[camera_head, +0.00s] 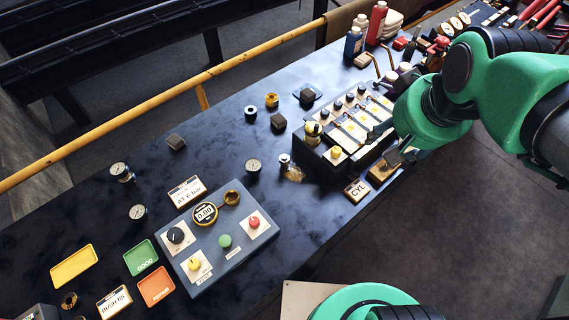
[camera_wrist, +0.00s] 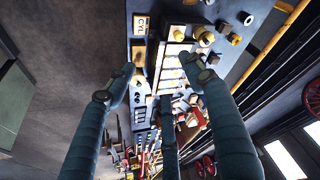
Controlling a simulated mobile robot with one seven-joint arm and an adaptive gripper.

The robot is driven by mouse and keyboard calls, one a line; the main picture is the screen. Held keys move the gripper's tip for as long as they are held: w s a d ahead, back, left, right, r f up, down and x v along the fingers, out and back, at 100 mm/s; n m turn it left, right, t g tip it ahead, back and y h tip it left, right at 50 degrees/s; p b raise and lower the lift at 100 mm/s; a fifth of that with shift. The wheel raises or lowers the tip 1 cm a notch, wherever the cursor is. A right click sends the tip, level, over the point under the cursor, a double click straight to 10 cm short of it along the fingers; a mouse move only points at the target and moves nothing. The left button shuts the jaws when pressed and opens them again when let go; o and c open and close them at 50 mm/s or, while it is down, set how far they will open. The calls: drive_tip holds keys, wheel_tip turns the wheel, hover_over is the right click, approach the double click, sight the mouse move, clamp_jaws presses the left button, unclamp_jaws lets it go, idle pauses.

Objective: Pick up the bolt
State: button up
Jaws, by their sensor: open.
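I cannot tell for sure which thing is the bolt. A small upright metal piece with a pale base (camera_head: 286,163) stands left of the black rack in the head view and may be it. My gripper (camera_head: 397,157) is at the front right side of the rack, near the bench's front edge, partly hidden by my green wrist. In the wrist view my gripper (camera_wrist: 158,72) has its dark fingers spread apart with nothing between them. The rack (camera_wrist: 172,72) with pale tiles shows beyond the fingers. A brass-coloured block (camera_head: 380,173) lies close beside the gripper.
The CYL sign (camera_head: 357,190) stands before the rack. A grey control panel (camera_head: 220,237) with knobs lies at the left. Gauges (camera_head: 254,166) and dark blocks (camera_head: 278,122) are scattered behind. Bottles (camera_head: 376,22) and tools fill the far end. A yellow rail (camera_head: 150,108) runs behind the bench.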

drive_tip(key=w+a+f+n+g, duration=0.1)
drive_tip(key=w+a+f, duration=0.35)
drive_tip(key=w, duration=0.25)
drive_tip(key=n+g, duration=0.3)
drive_tip(key=g, duration=0.1)
approach(284, 156)
drive_tip(key=shift+s+d+f+p, duration=0.1)
drive_tip(key=shift+d+f+p, duration=0.1)
drive_tip(key=shift+p, duration=0.15)
drive_tip(key=shift+a+f, duration=0.3)
drive_tip(key=shift+f, duration=0.15)
drive_tip(key=shift+f+b, duration=0.6)
drive_tip(key=shift+f, duration=3.65)
drive_tip(key=shift+f, duration=0.15)
